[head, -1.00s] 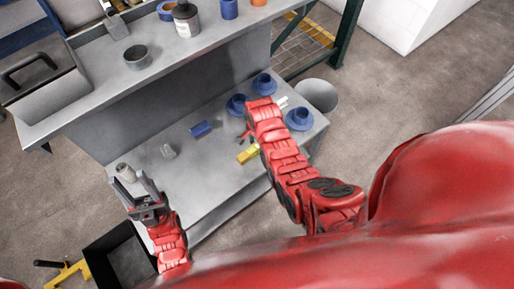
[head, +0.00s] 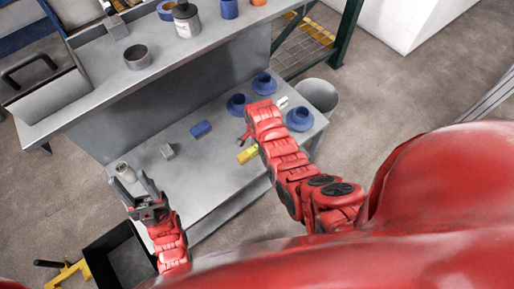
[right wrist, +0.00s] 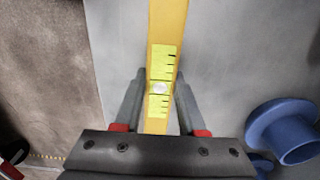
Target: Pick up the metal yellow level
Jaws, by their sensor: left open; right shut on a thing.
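The yellow level (head: 246,155) shows in the head view as a short yellow piece on the lower grey bench, beside my right arm. In the right wrist view the level (right wrist: 167,40) runs lengthwise between the fingers, with a pale round vial and ruled yellow-green windows. My right gripper (right wrist: 160,82) is shut on the level; in the head view it is mostly hidden by my arm. Whether the level touches the bench cannot be told. My left gripper (head: 142,195) is open at the bench's left front edge, close to a small grey cylinder (head: 125,172).
Blue flanged parts (head: 300,118) stand at the bench's right end. A blue piece (head: 201,129) and a small grey block (head: 168,151) lie mid-bench. A grey bin (head: 318,95) stands behind right. A black crate (head: 128,262) is at lower left. The upper shelf (head: 160,80) overhangs behind.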

